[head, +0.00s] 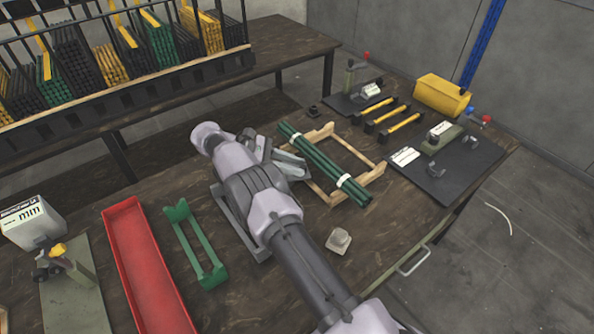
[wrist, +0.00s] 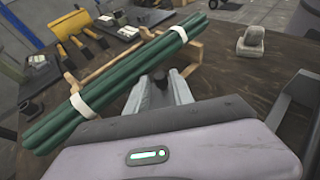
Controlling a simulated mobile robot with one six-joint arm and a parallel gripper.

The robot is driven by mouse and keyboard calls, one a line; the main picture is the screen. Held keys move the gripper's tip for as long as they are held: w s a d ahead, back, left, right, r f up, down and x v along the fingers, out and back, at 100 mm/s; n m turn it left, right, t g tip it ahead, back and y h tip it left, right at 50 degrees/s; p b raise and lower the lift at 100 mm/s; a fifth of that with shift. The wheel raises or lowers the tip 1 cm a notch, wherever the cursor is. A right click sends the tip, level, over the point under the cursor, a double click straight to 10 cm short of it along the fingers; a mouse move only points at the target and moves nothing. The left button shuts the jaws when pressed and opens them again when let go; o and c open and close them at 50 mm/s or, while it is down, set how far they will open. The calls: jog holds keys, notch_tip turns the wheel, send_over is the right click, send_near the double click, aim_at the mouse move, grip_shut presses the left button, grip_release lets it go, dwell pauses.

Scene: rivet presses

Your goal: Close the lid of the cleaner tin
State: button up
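A small pale grey-beige block-like object (head: 339,241) on the bench, right of my forearm, may be the cleaner tin. It also shows at the upper right of the wrist view (wrist: 249,47), as a squarish base with a rounded piece on top. I cannot tell whether that piece is a lid or how far open it is. My gripper (head: 291,158) is away from it, beside the green rod bundle. In the wrist view, my gripper's fingers (wrist: 170,80) look apart, with nothing seen held between them.
A banded bundle of green rods (head: 325,163) lies across a wooden frame (head: 376,179) by my gripper. A red tray (head: 145,262) and green stand (head: 194,245) are left. Yellow-handled tools (head: 385,118) and a dark mat with fixtures (head: 450,178) are at the right. Bench around the pale object is clear.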

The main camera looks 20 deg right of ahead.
jog(key=r+p, duration=0.2)
jog(key=r, duration=0.1)
jog(key=r+p, duration=0.1)
jog(key=shift+s+r, duration=0.15)
jog(key=shift+s, duration=0.25)
jog(key=s+a+p, duration=0.1)
jog(key=s+p, duration=0.5)
jog(key=s, duration=0.9)
jog(key=shift+a+r, duration=0.25)
jog(key=shift+a, duration=0.15)
